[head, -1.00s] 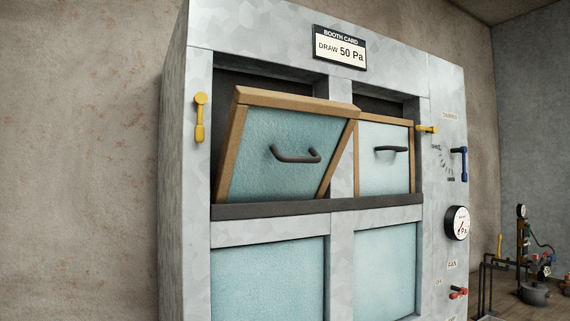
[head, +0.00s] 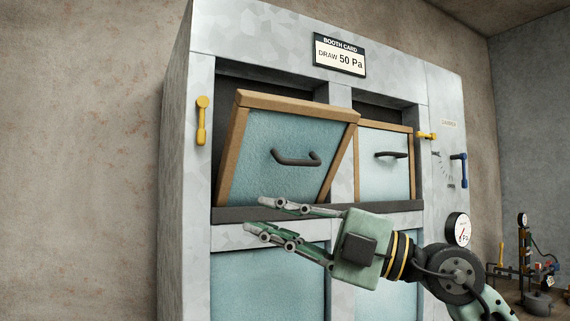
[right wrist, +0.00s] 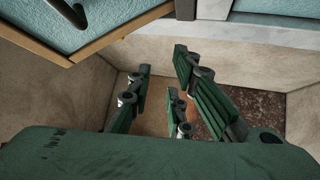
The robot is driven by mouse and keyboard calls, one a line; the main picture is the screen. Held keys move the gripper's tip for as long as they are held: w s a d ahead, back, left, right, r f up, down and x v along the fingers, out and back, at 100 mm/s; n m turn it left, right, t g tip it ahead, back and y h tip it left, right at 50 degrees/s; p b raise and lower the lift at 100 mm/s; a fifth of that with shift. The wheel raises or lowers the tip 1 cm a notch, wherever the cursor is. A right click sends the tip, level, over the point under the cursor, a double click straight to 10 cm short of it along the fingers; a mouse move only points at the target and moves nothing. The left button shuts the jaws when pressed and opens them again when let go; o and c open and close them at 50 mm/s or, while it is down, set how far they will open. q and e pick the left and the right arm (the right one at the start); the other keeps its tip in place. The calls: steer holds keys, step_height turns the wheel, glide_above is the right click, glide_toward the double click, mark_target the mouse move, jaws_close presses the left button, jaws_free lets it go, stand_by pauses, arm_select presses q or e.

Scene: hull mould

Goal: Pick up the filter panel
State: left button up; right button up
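A wood-framed filter panel (head: 268,180) with pale blue media and a dark bar handle (head: 296,158) leans tilted outward in the upper left opening of the grey booth. In the right wrist view its wooden edge and blue face (right wrist: 45,22) show at the top left. A second framed panel (head: 384,178) with a handle sits more upright in the upper right opening. Which one is meant I cannot tell. My right gripper (head: 258,217) is open and empty, in front of the booth below the left panel's handle. In the right wrist view its fingers (right wrist: 165,95) stand apart. My left gripper is not in view.
A dark ledge (head: 240,214) runs under the panels, with blue lower panels (head: 235,285) beneath. Yellow levers (head: 202,120), a blue lever (head: 460,168) and a gauge (head: 458,229) are on the booth front. Pipes and a pot (head: 537,302) stand at the far right.

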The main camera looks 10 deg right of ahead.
mark_target(300, 162)
steer(key=s+d+r+m+t+h, duration=0.2)
steer(key=d+r+m+t+h, duration=0.3)
steer(key=d+r+h, duration=0.4)
steer(key=shift+n+t+y, duration=0.4)
steer(key=shift+t, duration=0.1)
steer(key=p+x, duration=0.1)
steer(key=x, duration=0.1)
steer(key=p+x, duration=0.1)
steer(key=x, duration=0.1)
steer(key=d+p+x, duration=0.1)
steer(key=p+x, duration=0.1)
steer(key=shift+w, duration=0.45)
steer(key=shift+w+a+f, duration=0.1)
steer(key=shift+w+a, duration=0.15)
steer(key=shift+w, duration=0.05)
steer(key=shift+w+a+f, duration=0.2)
steer(key=shift+w, duration=0.15)
steer(key=shift+s, duration=0.1)
jaws_close()
steer(key=shift+r, duration=0.1)
